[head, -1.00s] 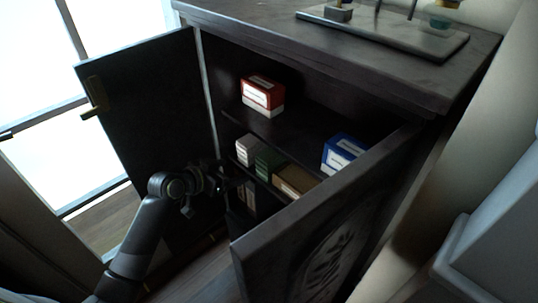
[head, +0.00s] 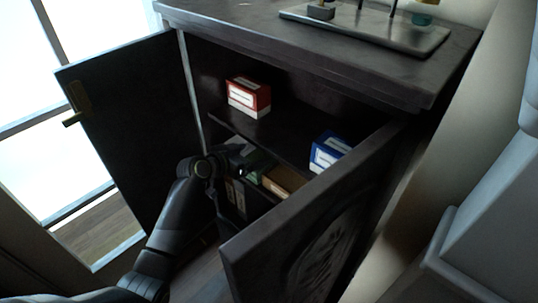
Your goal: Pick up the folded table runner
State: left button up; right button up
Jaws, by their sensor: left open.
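My left gripper (head: 241,167) reaches into the open dark cabinet (head: 300,48), at the lower shelf. It is small and dark here, open, and I see nothing held in it. On that shelf are a green item (head: 259,169) just right of the gripper and a brown item (head: 283,181) farther right. A pale item (head: 238,143) shows behind the gripper, mostly hidden. I cannot tell which of these, if any, is the folded table runner. My right gripper is not in view.
The left door (head: 130,130) and the right door (head: 310,215) stand open on either side of my arm. A tray (head: 365,30) is on top.

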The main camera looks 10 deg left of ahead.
aim_at(262, 152)
pick_arm(q)
jog(key=shift+x, duration=2.95)
